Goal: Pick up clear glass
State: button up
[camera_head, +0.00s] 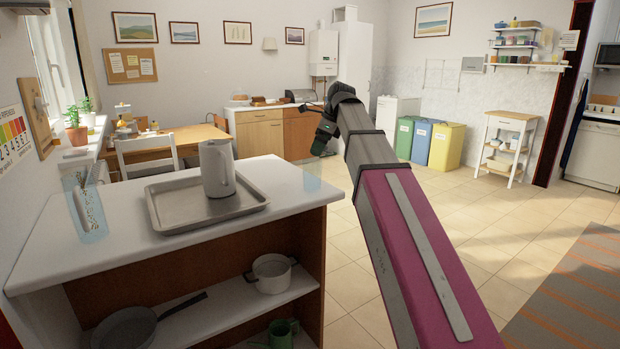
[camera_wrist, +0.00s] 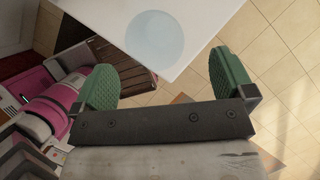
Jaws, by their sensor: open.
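A clear, bluish glass (camera_head: 312,183) stands near the right end of the white counter top (camera_head: 110,235). It is faint and see-through in the head view. In the wrist view a pale blue round shape, which looks like the glass (camera_wrist: 154,39) from above, lies on the white top close to its corner. My gripper (camera_head: 324,138) is above and slightly right of the glass in the head view. In the wrist view my gripper (camera_wrist: 165,79) has its two green fingers wide apart, with nothing between them. The round shape lies beyond the fingertips, toward the top of the picture.
A metal tray (camera_head: 165,222) with a white jug (camera_head: 217,168) sits on the counter, left of the glass. A bluish clear container (camera_head: 88,208) with patterned contents stands at the left end. Tiled floor (camera_head: 350,285) lies open to the right.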

aim_at(310, 167)
jog(key=shift+s+x, duration=0.15)
jog(key=shift+x, duration=1.9)
jog(key=shift+s+x, duration=0.15)
jog(key=shift+x, duration=1.9)
jog(key=c, duration=1.1)
